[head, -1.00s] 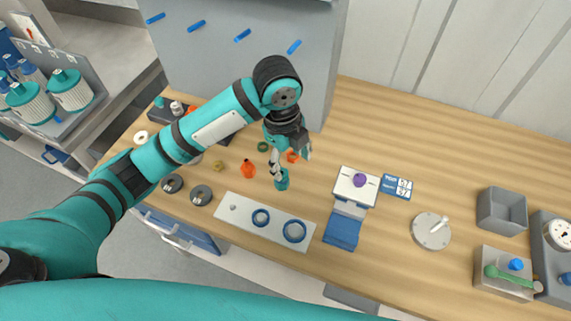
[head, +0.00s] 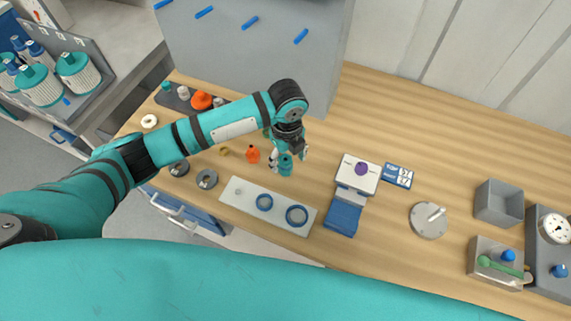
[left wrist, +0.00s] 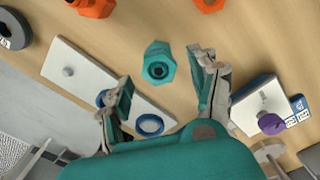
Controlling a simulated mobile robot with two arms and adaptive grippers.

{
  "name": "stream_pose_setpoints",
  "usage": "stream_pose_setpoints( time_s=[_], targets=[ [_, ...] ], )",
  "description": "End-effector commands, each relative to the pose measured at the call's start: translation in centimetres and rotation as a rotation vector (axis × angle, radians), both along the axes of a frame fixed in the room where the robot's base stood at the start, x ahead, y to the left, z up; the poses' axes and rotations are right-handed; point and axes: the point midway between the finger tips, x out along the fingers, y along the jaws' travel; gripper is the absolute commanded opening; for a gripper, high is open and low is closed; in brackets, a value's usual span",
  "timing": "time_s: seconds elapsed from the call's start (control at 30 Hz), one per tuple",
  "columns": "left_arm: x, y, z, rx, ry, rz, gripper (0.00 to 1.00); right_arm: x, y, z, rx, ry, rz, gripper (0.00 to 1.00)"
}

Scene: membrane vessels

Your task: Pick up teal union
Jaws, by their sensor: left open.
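The teal union (head: 286,166) stands on the wooden table, just behind the white plate with blue rings. In the left wrist view the union (left wrist: 159,63) is a teal hex-sided fitting with a dark bore, seen from above. My left gripper (head: 288,158) is open, with its fingertips close to the union in the head view. In the left wrist view the fingers (left wrist: 163,78) are spread wide, with the union ahead between their tips. I see no contact. My right gripper is not in view.
An orange fitting (head: 252,155) stands left of the union. The white plate (head: 240,195) with blue rings (head: 297,215) lies in front. A white and blue stand (head: 345,212) with a purple knob is to the right. Clear table lies between the stand and the grey round dish (head: 428,222).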

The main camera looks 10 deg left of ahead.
Motion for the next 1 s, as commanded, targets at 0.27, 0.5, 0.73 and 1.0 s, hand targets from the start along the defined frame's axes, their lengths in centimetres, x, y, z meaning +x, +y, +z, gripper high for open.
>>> stream_pose_setpoints(
  time_s=[0.27,0.5,0.73,1.0],
  targets=[
    [-0.2,-0.2,-3.6,0.002,0.004,0.001,0.62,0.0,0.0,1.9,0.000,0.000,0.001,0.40],
    [-0.2,-0.2,-5.2,0.001,0.000,0.000,0.62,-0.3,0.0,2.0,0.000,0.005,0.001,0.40],
    [-0.2,-0.2,-5.2,0.001,0.000,0.000,0.50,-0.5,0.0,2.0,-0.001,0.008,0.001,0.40],
    [-0.2,-0.2,-5.1,0.001,0.000,0.000,0.14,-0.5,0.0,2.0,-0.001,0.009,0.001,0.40]
  ],
)
